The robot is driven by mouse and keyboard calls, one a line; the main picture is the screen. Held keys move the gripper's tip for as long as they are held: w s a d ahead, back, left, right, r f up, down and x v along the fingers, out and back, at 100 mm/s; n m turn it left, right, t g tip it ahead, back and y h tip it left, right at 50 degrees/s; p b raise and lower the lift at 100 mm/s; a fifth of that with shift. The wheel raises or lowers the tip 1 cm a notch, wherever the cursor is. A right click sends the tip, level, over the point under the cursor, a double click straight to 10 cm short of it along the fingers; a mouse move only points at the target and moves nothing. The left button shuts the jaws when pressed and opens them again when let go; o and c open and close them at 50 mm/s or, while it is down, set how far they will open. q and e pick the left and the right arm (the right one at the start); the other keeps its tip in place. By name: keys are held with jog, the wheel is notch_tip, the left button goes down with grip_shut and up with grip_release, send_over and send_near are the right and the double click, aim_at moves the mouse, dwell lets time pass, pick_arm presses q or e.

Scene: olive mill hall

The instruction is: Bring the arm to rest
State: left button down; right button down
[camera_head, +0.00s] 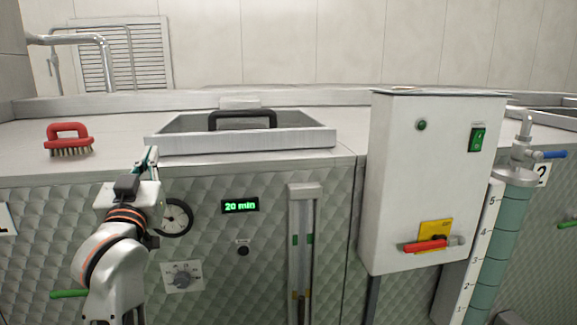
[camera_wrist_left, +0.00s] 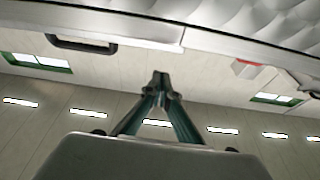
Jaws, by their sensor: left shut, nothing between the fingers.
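My left arm comes up from the lower left in the head view. My left gripper (camera_head: 150,158) points upward in front of the machine's front edge, just left of the grey lid frame. Its fingers are shut with nothing between them. In the left wrist view the closed fingertips (camera_wrist_left: 160,82) meet at the middle, with bare wall and ceiling lights behind them. My right gripper is in neither view.
A red brush (camera_head: 68,139) stands on the steel top (camera_head: 110,140). A black-handled lid (camera_head: 240,138) sits right of the gripper. A dial gauge (camera_head: 174,217) is close behind my arm. A white control box (camera_head: 430,180) with a red-handled switch stands out at right.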

pick_arm(q)
jog(key=s+f+m+g+h, duration=0.1)
jog(key=s+f+m+g, duration=0.2)
jog(key=f, duration=1)
jog(key=s+f+m+g, duration=0.2)
jog(key=s+f+g, duration=0.15)
jog(key=f, duration=1.05)
jog(key=s+a+f+m+g, duration=0.2)
jog(key=s+f+m+g, duration=0.4)
jog(key=s+f, duration=1.5)
jog(key=d+f+n+t+h, duration=0.2)
jog(key=d+f+n+h, duration=0.2)
jog(key=d+f, duration=0.9)
jog(key=d+h, duration=0.2)
jog(key=h, duration=0.1)
jog(key=shift+w+d+f, duration=0.2)
jog(key=shift+d+f, duration=0.15)
jog(key=shift+f, duration=0.05)
